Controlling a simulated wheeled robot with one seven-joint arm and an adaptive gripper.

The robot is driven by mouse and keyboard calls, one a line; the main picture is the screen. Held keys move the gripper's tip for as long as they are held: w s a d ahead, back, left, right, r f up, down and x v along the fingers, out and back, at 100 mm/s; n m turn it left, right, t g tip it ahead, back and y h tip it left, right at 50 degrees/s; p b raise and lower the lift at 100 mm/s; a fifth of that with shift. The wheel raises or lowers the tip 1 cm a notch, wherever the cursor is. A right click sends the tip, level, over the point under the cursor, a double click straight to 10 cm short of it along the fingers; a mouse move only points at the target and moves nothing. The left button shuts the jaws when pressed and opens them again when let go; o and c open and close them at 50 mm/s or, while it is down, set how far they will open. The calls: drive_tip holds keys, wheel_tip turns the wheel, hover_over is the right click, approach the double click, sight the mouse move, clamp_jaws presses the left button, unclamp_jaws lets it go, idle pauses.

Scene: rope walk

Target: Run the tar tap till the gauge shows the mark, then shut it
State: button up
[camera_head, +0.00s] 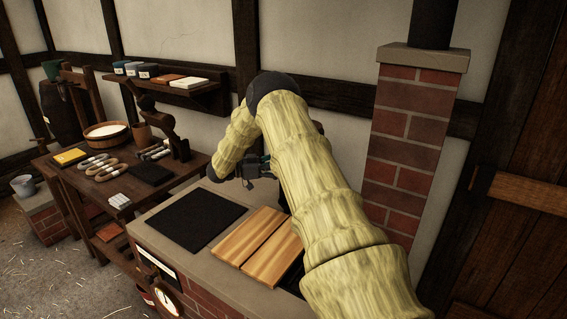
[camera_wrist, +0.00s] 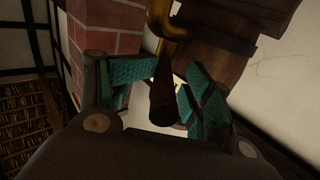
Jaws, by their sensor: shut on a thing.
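My gripper (camera_head: 255,172) is above the brick counter, partly hidden by my arm in the head view. In the wrist view its teal-padded fingers (camera_wrist: 160,98) are closed around a dark handle (camera_wrist: 163,88). The handle hangs from a brass tap (camera_wrist: 165,18), seen against a brown wooden body (camera_wrist: 212,45). My arm hides the tap in the head view. A round white dial (camera_head: 166,303) with coloured marks, likely the gauge, sits low on the counter's front. It is small and tilted, so I cannot read its needle against a mark. No tar flow is visible.
The counter holds a black mat (camera_head: 198,220) and wooden boards (camera_head: 262,243). A brick chimney (camera_head: 408,135) rises behind at right. A workbench (camera_head: 95,200) at left carries rope coils (camera_head: 100,165) and a wooden tub (camera_head: 106,135). A wall shelf (camera_head: 180,90) is above.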

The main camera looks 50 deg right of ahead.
drive_tip(key=v, duration=1)
drive_tip(key=shift+w+a, duration=0.2)
drive_tip(key=shift+a, duration=0.05)
